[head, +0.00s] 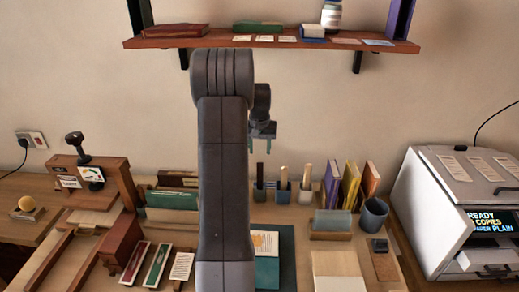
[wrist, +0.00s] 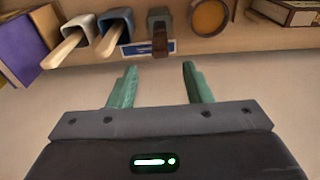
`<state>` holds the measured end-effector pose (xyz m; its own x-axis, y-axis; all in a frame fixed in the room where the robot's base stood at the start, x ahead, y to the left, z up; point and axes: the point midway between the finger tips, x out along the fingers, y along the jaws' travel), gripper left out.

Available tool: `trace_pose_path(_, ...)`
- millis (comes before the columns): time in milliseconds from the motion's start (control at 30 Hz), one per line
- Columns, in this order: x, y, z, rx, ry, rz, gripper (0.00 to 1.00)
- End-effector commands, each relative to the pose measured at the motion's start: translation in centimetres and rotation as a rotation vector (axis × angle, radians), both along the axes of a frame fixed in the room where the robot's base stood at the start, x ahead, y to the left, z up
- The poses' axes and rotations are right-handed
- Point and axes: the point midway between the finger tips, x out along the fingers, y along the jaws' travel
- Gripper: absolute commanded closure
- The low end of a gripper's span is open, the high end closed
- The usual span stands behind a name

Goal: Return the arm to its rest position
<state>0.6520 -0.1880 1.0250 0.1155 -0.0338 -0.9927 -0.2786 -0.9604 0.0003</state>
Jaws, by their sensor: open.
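My arm rises through the middle of the head view and bends over at the top. My gripper (head: 263,143) hangs at the right of the arm, in front of the bare wall above the desk. In the wrist view my gripper (wrist: 157,82) shows two green fingers spread apart with nothing between them. The fingers touch nothing that I can see. My arm hides part of the desk's middle.
A wall shelf (head: 215,40) with books and small items is above and behind the arm. Pen cups (head: 282,193), upright books (head: 352,186) and a grey cup (head: 373,214) stand on the desk below. A copier (head: 425,210) is at right, a wooden stand (head: 120,182) at left.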

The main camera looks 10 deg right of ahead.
Motion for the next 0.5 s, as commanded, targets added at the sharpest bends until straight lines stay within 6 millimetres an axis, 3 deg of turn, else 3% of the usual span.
trace_pose_path(233, 0.2, -0.1, -1.4, 0.001, 0.003, 0.0, 0.55)
trace_pose_path(500, 0.7, -0.2, -6.4, 0.001, 0.004, 0.0, 0.55)
